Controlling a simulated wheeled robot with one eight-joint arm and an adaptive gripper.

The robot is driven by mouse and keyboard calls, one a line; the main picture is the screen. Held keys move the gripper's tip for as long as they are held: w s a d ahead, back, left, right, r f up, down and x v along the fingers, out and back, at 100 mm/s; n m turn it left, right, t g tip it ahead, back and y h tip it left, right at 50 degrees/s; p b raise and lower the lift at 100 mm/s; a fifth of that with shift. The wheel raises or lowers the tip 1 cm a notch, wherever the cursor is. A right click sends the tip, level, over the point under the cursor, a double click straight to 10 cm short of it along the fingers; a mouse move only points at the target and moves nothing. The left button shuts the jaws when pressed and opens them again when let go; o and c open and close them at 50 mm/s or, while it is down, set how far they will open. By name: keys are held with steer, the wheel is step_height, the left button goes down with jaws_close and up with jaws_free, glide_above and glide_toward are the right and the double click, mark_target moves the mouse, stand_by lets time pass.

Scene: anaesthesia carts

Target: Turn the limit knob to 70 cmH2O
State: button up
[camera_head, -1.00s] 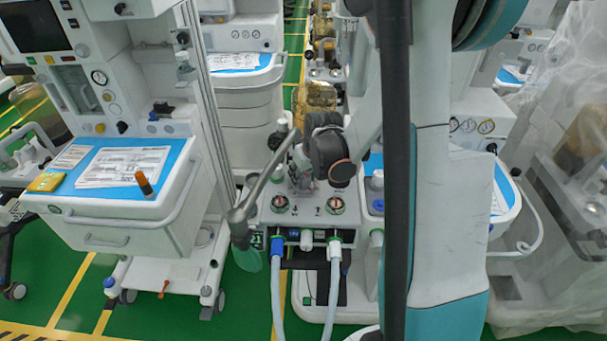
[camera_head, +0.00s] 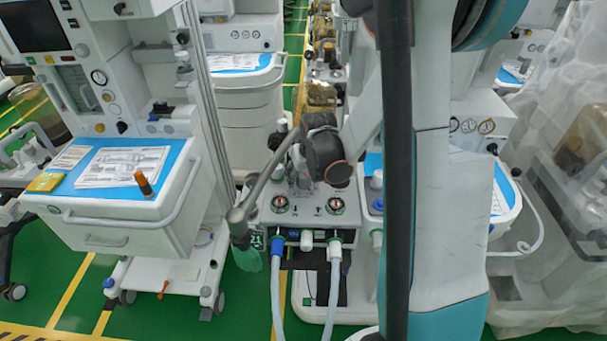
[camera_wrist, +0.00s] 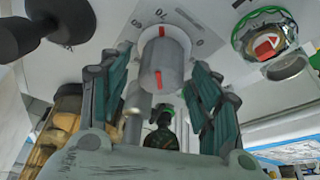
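The limit knob (camera_wrist: 167,62) is a grey-white cylinder with red marks on its end and side, in the upper middle of the wrist view. Printed numbers, "70" among them, stand on the white panel (camera_wrist: 185,14) by its base. My gripper (camera_wrist: 160,80) is open, with one dark green finger on the left of the knob and one on the right. Gaps show between the fingers and the knob, and I see no clear contact. In the head view my wrist and arm hide the knob above the machine's front panel (camera_head: 308,207).
A red-and-white round dial with a green-yellow rim (camera_wrist: 267,43) is at upper right in the wrist view. A black knob (camera_wrist: 65,15) is at upper left. In the head view, two hoses (camera_head: 277,290) hang in front, and a cart with papers (camera_head: 123,167) stands left.

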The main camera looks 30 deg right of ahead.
steer(key=v, duration=1.2)
stand_by(0.3)
